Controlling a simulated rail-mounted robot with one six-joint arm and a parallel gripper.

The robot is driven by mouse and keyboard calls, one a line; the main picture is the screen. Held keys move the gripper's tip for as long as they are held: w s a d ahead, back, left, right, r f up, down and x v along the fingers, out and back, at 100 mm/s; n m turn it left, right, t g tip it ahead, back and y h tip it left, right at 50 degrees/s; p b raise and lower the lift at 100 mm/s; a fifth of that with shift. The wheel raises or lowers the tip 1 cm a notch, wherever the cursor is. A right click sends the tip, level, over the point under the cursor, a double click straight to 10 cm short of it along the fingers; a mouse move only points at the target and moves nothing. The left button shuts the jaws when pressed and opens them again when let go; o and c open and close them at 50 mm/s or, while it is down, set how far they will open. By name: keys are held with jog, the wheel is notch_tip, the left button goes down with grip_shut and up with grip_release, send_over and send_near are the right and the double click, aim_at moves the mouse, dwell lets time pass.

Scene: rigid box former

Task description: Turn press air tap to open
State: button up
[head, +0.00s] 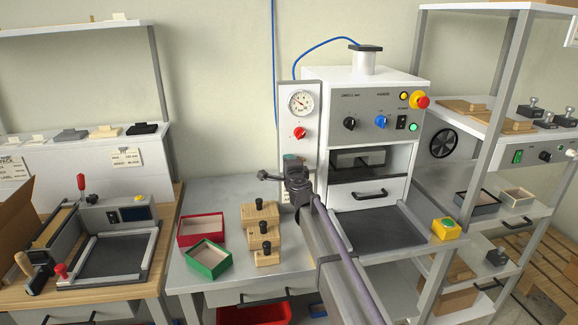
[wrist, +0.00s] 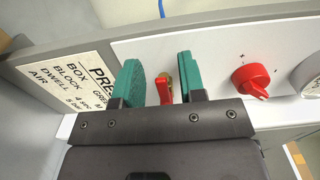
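The press air tap shows in the wrist view as a small red lever (wrist: 164,92) on a brass body, set on the white panel (wrist: 222,45). My gripper (wrist: 157,70) has its two green fingers apart, one on each side of the lever. A gap shows between the lever and the left finger; the right finger is closer, and I cannot tell if it touches. In the head view my gripper (head: 292,158) is in front of the lower part of the white panel (head: 312,105) and hides the tap.
A red knob (wrist: 252,80) sits right of the fingers, below the gauge (head: 301,102) in the head view. A printed label (wrist: 88,82) is at left. The press (head: 362,80) stands right of the panel. Wooden blocks (head: 262,232) and red (head: 201,230) and green (head: 207,258) boxes are on the bench.

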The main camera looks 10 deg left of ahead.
jog(key=v, duration=1)
jog(key=shift+s, duration=0.35)
jog(key=shift+d, duration=0.15)
